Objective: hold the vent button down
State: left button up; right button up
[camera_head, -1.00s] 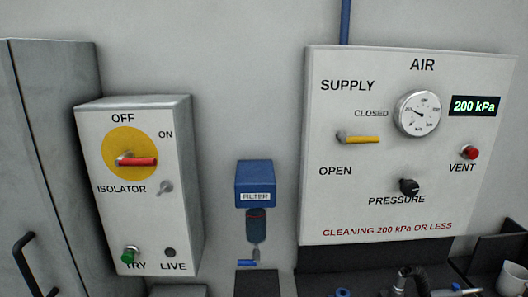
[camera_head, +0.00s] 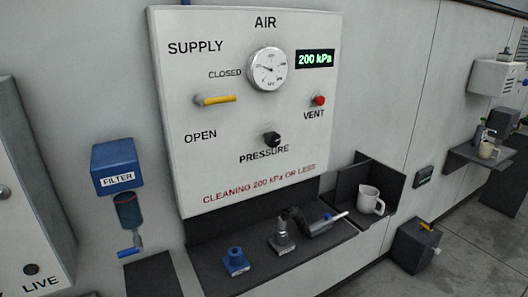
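The red vent button (camera_head: 318,100) sticks out of the white air panel (camera_head: 180,150), above the word VENT and below the green display (camera_head: 315,59) reading 200 kPa. Nothing touches the button. The yellow supply lever (camera_head: 215,100) lies horizontal, beside the word CLOSED. A round gauge (camera_head: 267,69) sits at the panel's upper middle, and a black pressure knob (camera_head: 271,139) is below it. Neither of my grippers shows in the head view.
A dark shelf (camera_head: 215,284) below the panel holds a blue fitting (camera_head: 235,261) and a nozzle tool (camera_head: 282,235). A white mug (camera_head: 370,200) stands in a dark bin to the right. A blue filter (camera_head: 115,167) hangs at left.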

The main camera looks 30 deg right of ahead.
aim_at(319, 101)
jog(key=z, duration=1.25)
